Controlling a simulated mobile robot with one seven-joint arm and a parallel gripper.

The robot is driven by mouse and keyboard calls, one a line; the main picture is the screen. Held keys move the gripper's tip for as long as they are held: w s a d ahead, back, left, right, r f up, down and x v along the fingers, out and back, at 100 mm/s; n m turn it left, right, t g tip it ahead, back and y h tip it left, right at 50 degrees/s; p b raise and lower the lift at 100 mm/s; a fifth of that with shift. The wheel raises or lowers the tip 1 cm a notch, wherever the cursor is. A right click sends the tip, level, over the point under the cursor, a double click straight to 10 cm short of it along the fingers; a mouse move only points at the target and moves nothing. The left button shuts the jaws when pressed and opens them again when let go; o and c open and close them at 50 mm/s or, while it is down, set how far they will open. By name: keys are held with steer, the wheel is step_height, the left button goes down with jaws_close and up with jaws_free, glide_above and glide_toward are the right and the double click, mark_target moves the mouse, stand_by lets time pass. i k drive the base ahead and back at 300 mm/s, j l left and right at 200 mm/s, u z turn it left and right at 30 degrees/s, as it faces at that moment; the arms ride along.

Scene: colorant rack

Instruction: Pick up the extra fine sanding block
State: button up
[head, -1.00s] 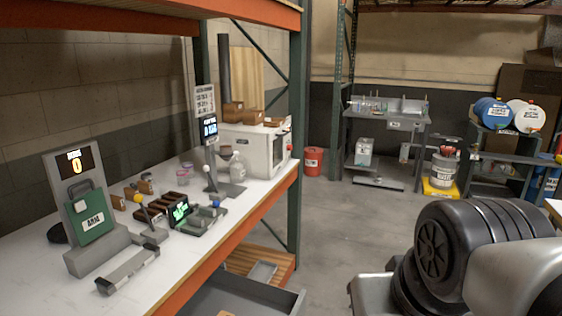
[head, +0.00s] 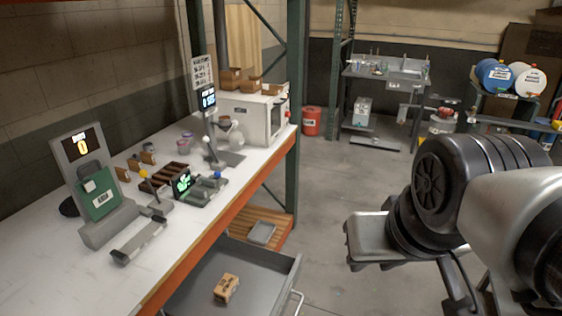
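A small tan block (head: 227,288) with dark markings lies in the open grey drawer (head: 193,288) below the bench. Its print is too small to read, so I cannot tell whether it is the extra fine sanding block. Small brown blocks (head: 123,174) stand on the bench near the wall; their labels are also unreadable. My arm (head: 480,195) is folded at the right, over the floor and well apart from the drawer and bench. I cannot make out my gripper's fingers in this view.
The white bench (head: 60,285) holds a scale with a green container (head: 96,192), a grey bar (head: 138,240), a dark rack (head: 170,174) and a white oven-like box (head: 258,117). A grey tray (head: 262,232) sits on the wooden lower shelf.

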mark_target(226, 289)
steer(key=u, duration=3.25)
steer(key=z, duration=1.5)
steer(key=l+z, duration=0.15)
steer(key=z, duration=0.15)
steer(key=i+l+z, duration=0.1)
steer(key=z, duration=0.25)
steer(key=i+l+u, duration=0.1)
steer(key=l, duration=0.15)
